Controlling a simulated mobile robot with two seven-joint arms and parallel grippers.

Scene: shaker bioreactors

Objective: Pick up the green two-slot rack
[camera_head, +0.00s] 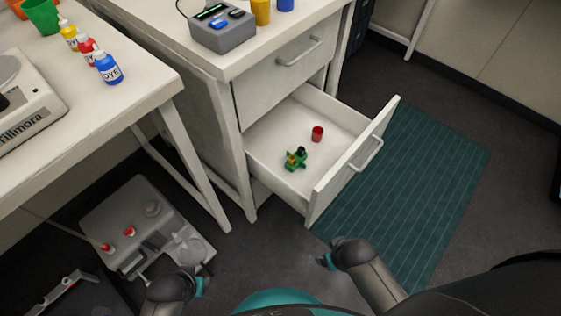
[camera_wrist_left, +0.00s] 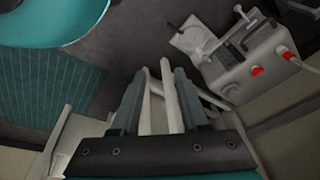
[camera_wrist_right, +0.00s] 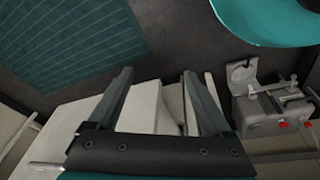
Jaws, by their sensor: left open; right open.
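The green two-slot rack (camera_head: 296,158) lies in the open drawer (camera_head: 262,145) of the white cabinet, in the head view. Something dark sits at its top and a small yellowish part shows on it. My left gripper (camera_head: 198,287) is low at the bottom of the head view, left of the drawer and well apart from the rack. My right gripper (camera_head: 326,261) is below the drawer front, also apart from the rack. Both grippers are open and empty; the wrist views show the left fingers (camera_wrist_left: 160,88) and right fingers (camera_wrist_right: 157,78) spread. The rack is not seen in either wrist view.
A red cup-like object (camera_head: 317,133) stands in the drawer behind the rack. The drawer front with its handle (camera_head: 366,154) faces a teal mat (camera_head: 425,180). A grey device (camera_head: 222,33) sits on the cabinet. Dye bottles (camera_head: 108,68) stand on the left table. A grey machine (camera_head: 125,205) is on the lower left.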

